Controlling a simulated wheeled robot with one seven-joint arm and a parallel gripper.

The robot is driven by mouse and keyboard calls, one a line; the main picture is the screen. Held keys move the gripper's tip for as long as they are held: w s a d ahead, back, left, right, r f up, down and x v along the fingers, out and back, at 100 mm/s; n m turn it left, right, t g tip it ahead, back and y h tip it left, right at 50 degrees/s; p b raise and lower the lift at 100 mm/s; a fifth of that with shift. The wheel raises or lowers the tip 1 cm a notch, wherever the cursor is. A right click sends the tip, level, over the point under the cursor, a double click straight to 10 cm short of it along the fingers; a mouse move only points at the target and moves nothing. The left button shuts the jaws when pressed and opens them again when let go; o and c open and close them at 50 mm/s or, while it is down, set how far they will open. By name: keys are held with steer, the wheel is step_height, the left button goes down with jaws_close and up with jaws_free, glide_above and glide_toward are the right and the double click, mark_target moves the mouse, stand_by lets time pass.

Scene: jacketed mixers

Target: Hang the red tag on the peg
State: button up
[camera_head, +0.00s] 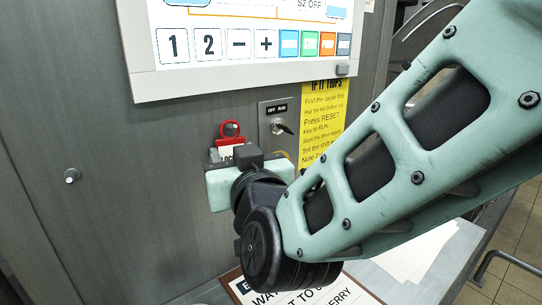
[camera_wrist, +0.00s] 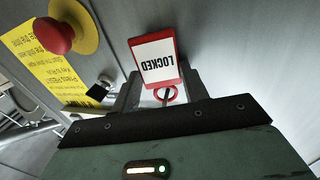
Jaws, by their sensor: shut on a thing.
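The red tag (camera_head: 230,141) has a white face and a ring at its top, and stands about upright in front of the grey panel in the head view. In the wrist view the tag (camera_wrist: 157,60) shows the word LOCKED upside down. A small silver stud (camera_head: 71,176) stands out from the panel farther left.
The key switch (camera_head: 277,126) and yellow note (camera_head: 322,120) are just right of the tag. The screen (camera_head: 245,45) juts out above. A red button (camera_wrist: 54,36) shows in the wrist view. The panel between stud and tag is bare. A printed sign (camera_head: 300,288) lies below.

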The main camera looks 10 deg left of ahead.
stand_by(0.4)
steer(key=o, duration=1)
steer(key=shift+d, duration=0.1)
steer(key=shift+o, duration=0.2)
steer(key=shift+s, duration=0.1)
